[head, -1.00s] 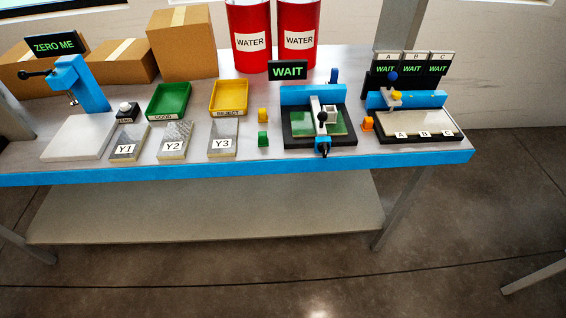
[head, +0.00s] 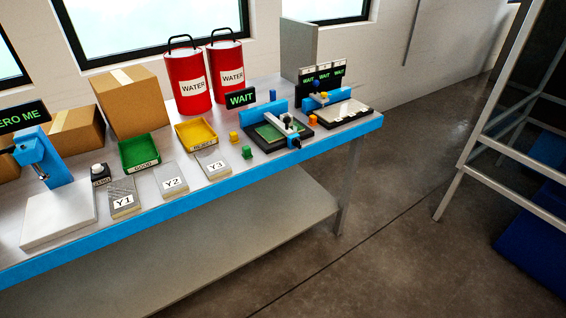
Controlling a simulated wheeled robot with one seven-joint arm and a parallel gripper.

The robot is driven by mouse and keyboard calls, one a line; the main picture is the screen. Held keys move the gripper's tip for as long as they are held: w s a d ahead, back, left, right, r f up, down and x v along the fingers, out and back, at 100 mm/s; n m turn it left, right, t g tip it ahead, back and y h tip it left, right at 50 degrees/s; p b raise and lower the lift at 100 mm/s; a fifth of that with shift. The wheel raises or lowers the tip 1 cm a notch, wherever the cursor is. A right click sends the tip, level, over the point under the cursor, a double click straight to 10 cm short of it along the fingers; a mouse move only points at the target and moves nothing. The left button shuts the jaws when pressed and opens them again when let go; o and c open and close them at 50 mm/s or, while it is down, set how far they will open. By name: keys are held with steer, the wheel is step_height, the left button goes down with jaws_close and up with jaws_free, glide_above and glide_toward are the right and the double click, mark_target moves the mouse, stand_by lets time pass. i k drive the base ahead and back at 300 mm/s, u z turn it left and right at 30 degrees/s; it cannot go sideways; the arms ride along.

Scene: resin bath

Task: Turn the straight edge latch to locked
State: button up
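A cutting fixture with a green mat (head: 268,132) in a black frame stands toward the right part of the bench in the head view. A blue fence (head: 264,113) runs along its back. A blue peg (head: 272,95) stands behind the fence. Which part is the latch, and whether it is locked, is too small to tell. The sign (head: 240,98) behind reads WAIT. My gripper is not in view.
Left on the bench (head: 205,190) are plates Y1 to Y3, a green tray (head: 144,150), a yellow tray (head: 196,133) and a blue press (head: 44,158). A rack (head: 478,150) stands right; floor between is clear.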

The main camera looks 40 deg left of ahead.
mark_target(296, 143)
steer(key=u, duration=0.05)
steer(key=k, duration=0.35)
steer(key=u, duration=1.65)
steer(key=i, duration=0.55)
steer(key=u, duration=0.05)
